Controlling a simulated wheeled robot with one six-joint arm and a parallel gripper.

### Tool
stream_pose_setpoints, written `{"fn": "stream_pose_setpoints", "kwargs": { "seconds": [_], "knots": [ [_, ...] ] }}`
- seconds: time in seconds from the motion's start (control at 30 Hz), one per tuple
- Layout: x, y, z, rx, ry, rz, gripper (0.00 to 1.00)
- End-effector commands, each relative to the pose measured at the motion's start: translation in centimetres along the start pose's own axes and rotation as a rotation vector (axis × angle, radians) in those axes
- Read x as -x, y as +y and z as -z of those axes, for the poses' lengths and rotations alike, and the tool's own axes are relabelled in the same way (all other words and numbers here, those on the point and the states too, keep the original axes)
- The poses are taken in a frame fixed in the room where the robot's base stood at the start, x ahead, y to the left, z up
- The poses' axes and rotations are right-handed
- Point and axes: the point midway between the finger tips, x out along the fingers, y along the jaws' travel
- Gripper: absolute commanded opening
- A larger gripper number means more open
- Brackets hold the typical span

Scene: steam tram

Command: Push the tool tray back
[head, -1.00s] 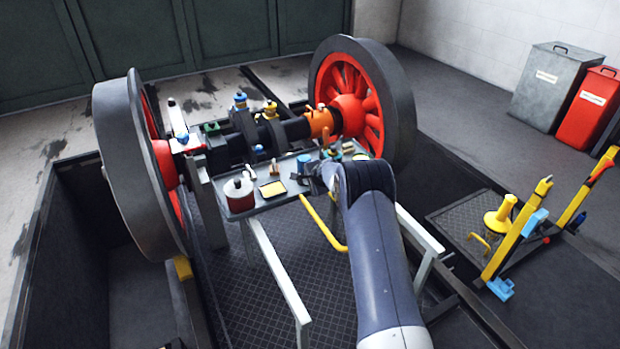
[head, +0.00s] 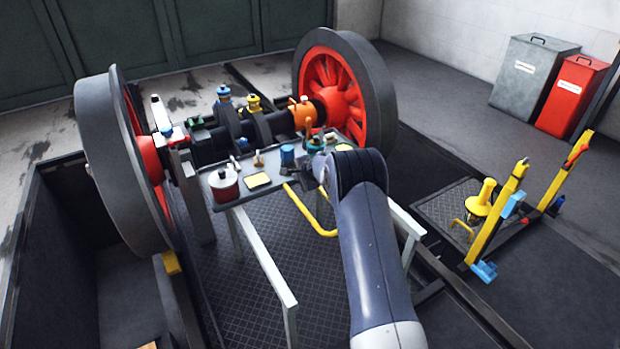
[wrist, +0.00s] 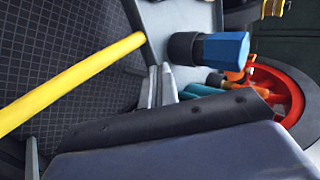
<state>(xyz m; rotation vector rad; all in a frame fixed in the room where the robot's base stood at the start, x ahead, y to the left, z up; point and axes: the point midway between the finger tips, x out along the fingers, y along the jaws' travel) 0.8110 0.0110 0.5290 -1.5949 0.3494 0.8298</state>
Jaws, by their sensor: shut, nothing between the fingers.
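The tool tray (head: 246,203) is a grey tray on a pale stand between the two big wheels, with a yellow handle bar (head: 308,212) at its front. My gripper (wrist: 158,84) is shut and empty at the tray's front edge, beside the yellow bar (wrist: 75,80) in the wrist view. A blue-and-black piece (wrist: 224,50) stands just beyond the fingers. I cannot tell whether the fingers touch the tray. In the head view my arm hides the tray's right end.
The left wheel (head: 103,170) and the red-spoked right wheel (head: 345,90) flank the tray, with the axle behind it. A pale rail (head: 268,268) stands in front. A yellow stand (head: 495,220) is at the right. Grey and red bins (head: 573,95) stand at the back right.

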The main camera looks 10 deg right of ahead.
Motion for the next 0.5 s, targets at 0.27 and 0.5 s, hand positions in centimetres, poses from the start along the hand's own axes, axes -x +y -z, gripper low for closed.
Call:
{"fn": "stream_pose_setpoints", "kwargs": {
  "seconds": [0.27,0.5],
  "knots": [
    [4.1,-0.3,0.1,-0.002,0.003,0.002,0.00],
    [7.8,-0.2,0.2,-0.001,0.003,0.001,0.00]
  ]
}}
